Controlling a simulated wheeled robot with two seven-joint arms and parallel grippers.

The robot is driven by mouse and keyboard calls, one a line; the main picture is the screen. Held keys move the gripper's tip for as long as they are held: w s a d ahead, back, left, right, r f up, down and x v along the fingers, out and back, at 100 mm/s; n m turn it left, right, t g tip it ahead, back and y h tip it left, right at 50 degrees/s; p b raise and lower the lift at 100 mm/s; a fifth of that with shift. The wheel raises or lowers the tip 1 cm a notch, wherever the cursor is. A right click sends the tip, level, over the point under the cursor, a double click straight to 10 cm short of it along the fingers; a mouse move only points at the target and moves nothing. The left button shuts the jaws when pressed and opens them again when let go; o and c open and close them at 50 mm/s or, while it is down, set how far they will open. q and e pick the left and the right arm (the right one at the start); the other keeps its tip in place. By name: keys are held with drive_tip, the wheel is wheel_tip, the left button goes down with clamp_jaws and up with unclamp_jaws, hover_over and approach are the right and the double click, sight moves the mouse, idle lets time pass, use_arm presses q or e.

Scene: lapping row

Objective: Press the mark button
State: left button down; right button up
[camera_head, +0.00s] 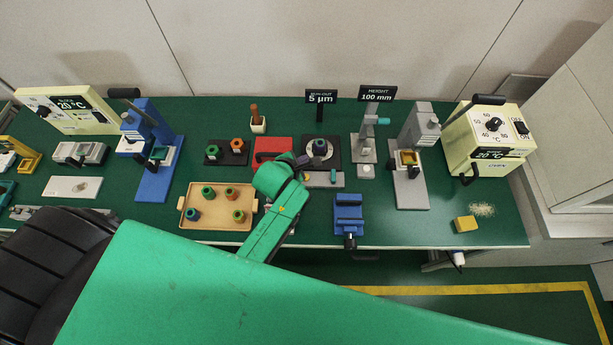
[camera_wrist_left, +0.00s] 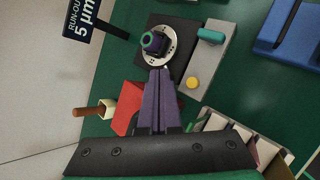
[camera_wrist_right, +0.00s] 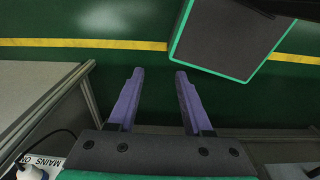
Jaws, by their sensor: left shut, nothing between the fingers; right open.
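A round yellow button (camera_wrist_left: 192,82) sits on a grey plate (camera_wrist_left: 208,66) beside the run-out stand in the left wrist view; I can read no label on it. In the head view the grey plate (camera_head: 321,183) shows, but the button is hard to make out near my gripper. My left gripper (camera_head: 301,161) is shut and empty. In the left wrist view its fingertips (camera_wrist_left: 160,72) appear over the lower edge of the round dial, to the side of the button. My right gripper (camera_wrist_right: 157,74) is open and empty, above the floor.
The round dial (camera_wrist_left: 168,55) carries a dark part with a teal ring (camera_wrist_left: 151,42). A teal handle (camera_wrist_left: 211,35) lies on the plate. A red block (camera_head: 272,147), a wooden tray (camera_head: 217,226) and a blue vise (camera_head: 348,212) stand near my left gripper.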

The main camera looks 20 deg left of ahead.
use_arm(q)
wheel_tip(320, 180, down, 3)
drive_tip(key=shift+f+b, duration=0.15)
drive_tip(key=shift+b, duration=1.1)
wheel_tip(320, 180, down, 4)
drive_tip(key=b, duration=0.3)
drive_tip(key=shift+s+b, duration=0.1)
drive_tip(key=shift+b, duration=0.3)
drive_tip(key=shift+f, duration=0.25)
use_arm(e)
wheel_tip(320, 180, down, 7)
drive_tip(key=w, duration=0.1)
drive_tip(key=shift+w, duration=0.1)
use_arm(q)
drive_tip(key=shift+f, duration=0.35)
use_arm(e)
drive_tip(key=shift+f, duration=0.15)
